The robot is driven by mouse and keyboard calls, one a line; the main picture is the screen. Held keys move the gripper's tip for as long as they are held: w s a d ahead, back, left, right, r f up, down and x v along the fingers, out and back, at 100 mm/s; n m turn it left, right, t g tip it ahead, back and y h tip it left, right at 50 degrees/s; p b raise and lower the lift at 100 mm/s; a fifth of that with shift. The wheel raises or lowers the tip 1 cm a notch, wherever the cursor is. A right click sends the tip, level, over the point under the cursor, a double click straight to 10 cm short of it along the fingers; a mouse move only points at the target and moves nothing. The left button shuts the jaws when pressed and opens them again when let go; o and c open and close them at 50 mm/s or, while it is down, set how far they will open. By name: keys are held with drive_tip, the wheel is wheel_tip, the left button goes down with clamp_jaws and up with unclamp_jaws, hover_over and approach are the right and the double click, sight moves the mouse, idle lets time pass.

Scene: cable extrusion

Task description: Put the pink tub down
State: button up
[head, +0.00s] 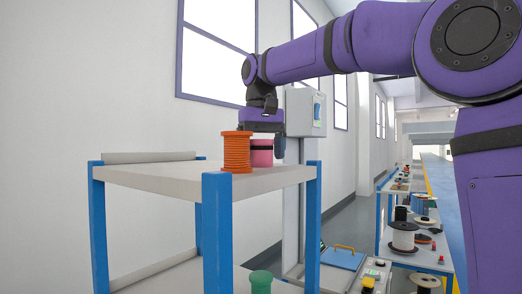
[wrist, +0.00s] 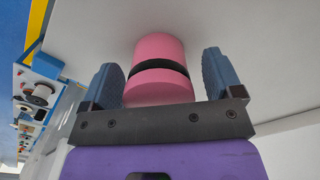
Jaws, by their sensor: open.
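The pink tub (head: 261,153) is a pink cylinder with a black band. In the head view it stands on the white top of a shelf (head: 170,180) with blue posts, just behind and right of an orange ribbed spool (head: 236,152). In the wrist view the pink tub (wrist: 157,50) lies between the two blue-grey fingers of my gripper (wrist: 161,80). The fingers are open, with a gap showing on each side of the tub. In the head view my gripper (head: 279,143) is at the tub, partly hidden by it.
The orange spool stands close beside the tub. A grey control box (head: 304,112) on a post is behind the shelf. A green spool (head: 261,282) is lower down. A bench with several reels (head: 403,236) runs along the right. The left of the shelf top is clear.

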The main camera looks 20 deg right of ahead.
wheel_tip(320, 180, up, 12)
drive_tip(key=shift+r, duration=0.1)
idle(0.5)
idle(0.5)
